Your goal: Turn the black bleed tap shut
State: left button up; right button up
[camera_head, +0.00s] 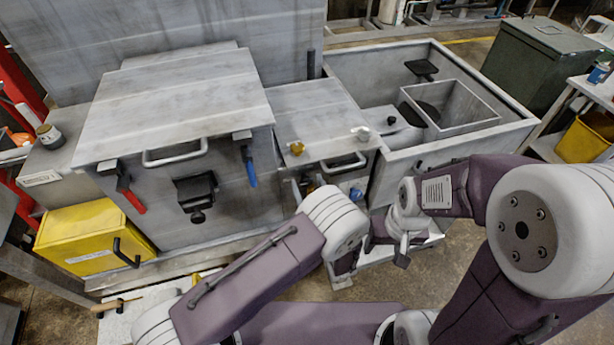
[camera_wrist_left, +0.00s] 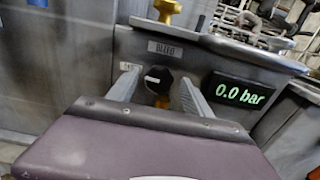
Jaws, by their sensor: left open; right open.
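The black bleed tap (camera_wrist_left: 157,80) is a round knob with a short white mark lying nearly level. It sits on a grey panel under a label reading BLEED (camera_wrist_left: 165,48). My left gripper (camera_wrist_left: 158,76) is open, with one finger on each side of the tap; I cannot tell whether they touch it. In the head view my left wrist hides the tap and most of that gripper. My right gripper (camera_head: 401,250) is open, low and to the right of my left wrist, and holds nothing visible.
A green display (camera_wrist_left: 240,94) right of the tap reads 0.0 bar. A metal handle (camera_head: 343,162) is close by. The open grey bin (camera_head: 468,132) lies to the right.

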pick_arm(q)
jog(key=shift+s+r, duration=0.15)
jog(key=shift+s, duration=0.2)
grip_shut()
pick_arm(e)
jog(key=shift+s, duration=0.3)
pick_arm(q)
jog(key=shift+m, duration=0.4)
jog(key=m, duration=0.2)
jog(key=shift+m, duration=0.4)
jog(key=m, duration=0.4)
jog(key=shift+a+m, duration=0.1)
jog(key=shift+m, duration=0.2)
jog(key=m+p, duration=0.1)
jog(key=m, duration=0.3)
jog(key=shift+m, duration=2.2)
pick_arm(e)
jog(key=shift+r, duration=0.85)
